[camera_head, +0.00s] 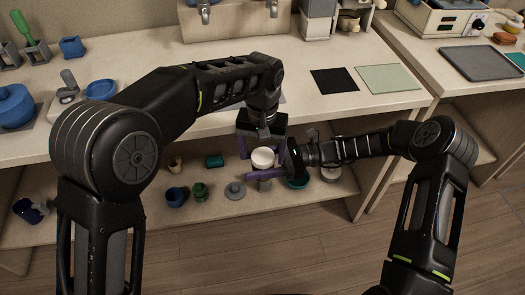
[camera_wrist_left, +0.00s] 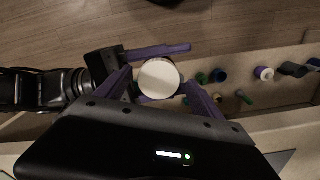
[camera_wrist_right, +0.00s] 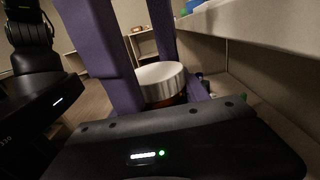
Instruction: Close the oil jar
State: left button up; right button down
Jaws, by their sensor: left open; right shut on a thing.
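The oil jar shows a white round lid (camera_head: 263,157) on top, and an amber-brown body (camera_wrist_right: 166,101) shows just beneath it in the right wrist view. The lid looks seated on the jar; how tightly, I cannot tell. My right gripper (camera_wrist_right: 150,75) is shut on the jar from the side and holds it upright in front of the lower shelf. My left gripper (camera_wrist_left: 157,79) points down over the lid, its purple fingers open on either side. A gap shows by one finger; contact by the other is unclear. Most of the jar body is hidden by the fingers.
The lower shelf (camera_head: 335,192) below holds a blue cup (camera_head: 176,196), a green jar (camera_head: 200,192), a grey lidded piece (camera_head: 235,190) and other small things. The tabletop (camera_head: 300,112) is behind, with a black mat (camera_head: 334,81) and a pale green mat (camera_head: 388,78). Open floor lies in front.

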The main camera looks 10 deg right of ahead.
pick_arm(q)
jog(key=shift+d, duration=0.1)
notch_tip(320, 180, up, 8)
jog(key=shift+f, duration=0.25)
dwell(0.5)
